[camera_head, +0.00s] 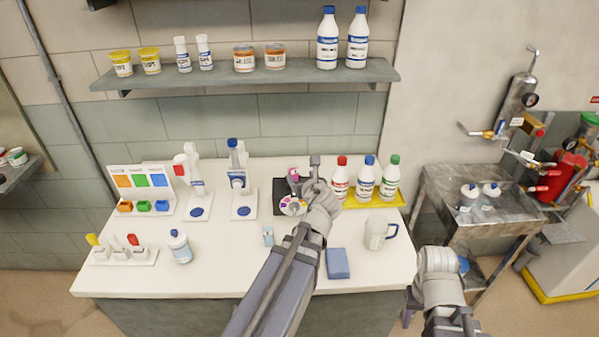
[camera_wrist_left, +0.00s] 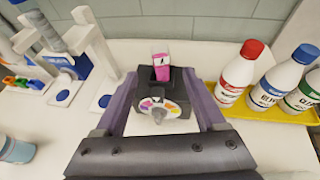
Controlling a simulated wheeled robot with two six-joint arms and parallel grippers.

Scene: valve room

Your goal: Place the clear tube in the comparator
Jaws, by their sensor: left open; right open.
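The comparator (camera_head: 291,202) is a dark block with a coloured wheel on its front, standing on the counter. In the left wrist view the comparator (camera_wrist_left: 147,88) holds a pink tube (camera_wrist_left: 160,66) with a white label in its top. My left gripper (camera_wrist_left: 159,80) is open, one finger on each side of the comparator; I cannot tell whether they touch it. A small pale blue tube (camera_head: 268,236) stands on the counter, left of my left forearm; it may be the clear tube. My right gripper (camera_head: 410,303) is low beside the counter's right end, mostly hidden by its wrist.
Red, blue and green-capped bottles (camera_head: 366,178) stand in a yellow tray right of the comparator. A white mug (camera_head: 377,234) and a blue block (camera_head: 337,263) are nearer the front. Two white stands (camera_head: 243,205) are at the left. A shelf (camera_head: 215,79) hangs above.

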